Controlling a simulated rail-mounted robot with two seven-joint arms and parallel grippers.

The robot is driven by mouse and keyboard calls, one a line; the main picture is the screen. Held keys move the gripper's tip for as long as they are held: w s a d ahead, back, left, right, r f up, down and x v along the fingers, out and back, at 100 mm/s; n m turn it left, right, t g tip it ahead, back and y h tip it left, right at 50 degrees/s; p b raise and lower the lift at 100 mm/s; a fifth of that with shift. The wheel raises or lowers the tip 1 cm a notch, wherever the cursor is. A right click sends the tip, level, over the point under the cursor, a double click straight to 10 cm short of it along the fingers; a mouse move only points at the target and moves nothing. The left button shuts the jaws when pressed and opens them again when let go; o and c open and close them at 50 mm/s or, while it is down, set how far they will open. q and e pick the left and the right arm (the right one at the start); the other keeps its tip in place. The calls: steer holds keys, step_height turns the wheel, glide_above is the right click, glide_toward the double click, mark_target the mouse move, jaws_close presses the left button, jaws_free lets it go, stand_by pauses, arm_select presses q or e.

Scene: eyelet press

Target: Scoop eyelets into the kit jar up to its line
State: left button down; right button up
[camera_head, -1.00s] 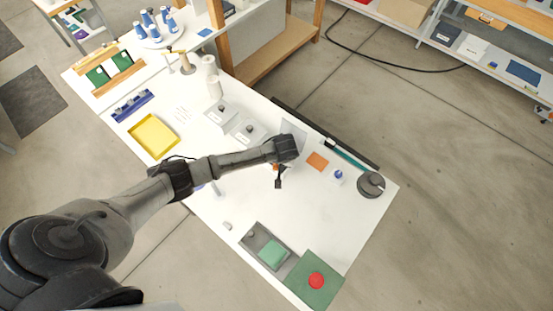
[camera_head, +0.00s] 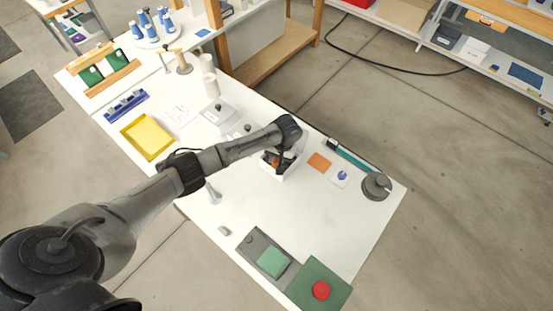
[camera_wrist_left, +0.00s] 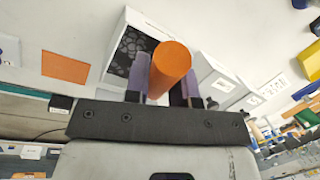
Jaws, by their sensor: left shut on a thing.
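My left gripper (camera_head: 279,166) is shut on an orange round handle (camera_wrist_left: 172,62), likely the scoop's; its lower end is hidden. In the head view the fingers are at the white open bin (camera_head: 293,172), partly covering it. The wrist view shows the bin's inside with many small dark rounded pieces, seemingly eyelets (camera_wrist_left: 135,50), beside the handle. A pale, narrow upright vessel (camera_head: 214,194) stands near the table's front edge, partly behind my arm; I cannot tell if it is the kit jar or see a line on it. My right gripper is not in view.
An orange square (camera_head: 319,162), a white card with a blue item (camera_head: 341,177) and a dark round weight (camera_head: 376,186) lie to the right. A grey tray with a green pad (camera_head: 272,262) and a red button on a green base (camera_head: 320,290) are at front. The yellow tray (camera_head: 147,137) is left.

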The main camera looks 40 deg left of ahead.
arm_select(q)
steer(key=shift+w+d+b+x, duration=0.15)
steer(key=shift+b+x, duration=0.2)
steer(key=shift+x, duration=0.4)
steer(key=shift+w+b+x, duration=0.1)
steer(key=shift+b+x, duration=0.2)
steer(key=shift+x, duration=0.5)
steer(key=shift+w+d+b+x, duration=0.15)
steer(key=shift+b+x, duration=0.2)
steer(key=shift+x, duration=0.4)
steer(key=shift+f, duration=0.55)
steer(key=shift+f+b, duration=0.1)
steer(key=shift+b, duration=0.2)
steer(key=shift+w, duration=0.1)
